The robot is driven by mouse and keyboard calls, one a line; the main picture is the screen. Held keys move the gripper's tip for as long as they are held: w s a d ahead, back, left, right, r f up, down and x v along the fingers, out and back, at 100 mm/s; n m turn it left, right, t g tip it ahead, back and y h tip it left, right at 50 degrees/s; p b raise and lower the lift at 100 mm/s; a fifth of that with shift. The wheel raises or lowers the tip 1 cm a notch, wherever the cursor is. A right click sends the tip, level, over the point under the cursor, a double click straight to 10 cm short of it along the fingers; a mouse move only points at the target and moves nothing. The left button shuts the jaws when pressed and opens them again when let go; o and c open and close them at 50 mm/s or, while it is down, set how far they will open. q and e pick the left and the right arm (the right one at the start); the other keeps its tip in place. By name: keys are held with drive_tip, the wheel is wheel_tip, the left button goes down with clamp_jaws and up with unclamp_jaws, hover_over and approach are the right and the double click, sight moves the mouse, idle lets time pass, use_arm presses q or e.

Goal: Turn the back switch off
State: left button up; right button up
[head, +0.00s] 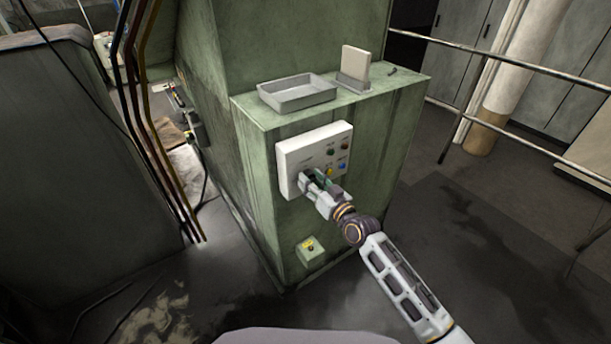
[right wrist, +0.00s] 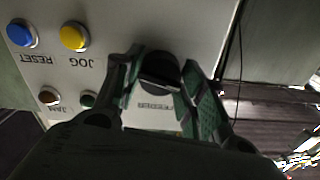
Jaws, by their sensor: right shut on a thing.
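A white control panel (head: 302,153) is fixed to the front of the green machine cabinet. My right gripper (head: 308,179) is at the panel's lower left. In the right wrist view a dark round switch knob (right wrist: 159,68) stands on the panel between the fingers of my right gripper (right wrist: 160,82), and the gripper is shut on it. A small label lies beside the knob, too unclear to read fully. The knob is hidden by the gripper in the head view, and its turned position is not clear. My left gripper is not in view.
A yellow JOG button (right wrist: 74,36) and a blue RESET button (right wrist: 22,33) sit near the knob. A small box with a yellow button (head: 309,246) is lower on the green cabinet (head: 385,150). A grey tray (head: 298,99) lies on top. Railings stand at right.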

drive_tip(key=shift+n, duration=1.9)
drive_tip(key=o, duration=1)
drive_tip(key=shift+c, duration=0.2)
drive_tip(key=o, duration=0.4)
drive_tip(key=shift+c, duration=0.2)
drive_tip(key=shift+s+d+p, duration=0.4)
drive_tip(key=shift+s+p, duration=0.1)
drive_tip(key=shift+p, duration=0.1)
drive_tip(key=shift+p+v, duration=0.55)
drive_tip(key=shift+v, duration=0.65)
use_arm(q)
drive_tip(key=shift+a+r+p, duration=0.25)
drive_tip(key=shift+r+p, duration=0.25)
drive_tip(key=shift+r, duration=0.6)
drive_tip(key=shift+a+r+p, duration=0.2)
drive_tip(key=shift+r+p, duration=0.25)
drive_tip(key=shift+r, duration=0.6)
use_arm(e)
drive_tip(key=shift+v, duration=2.15)
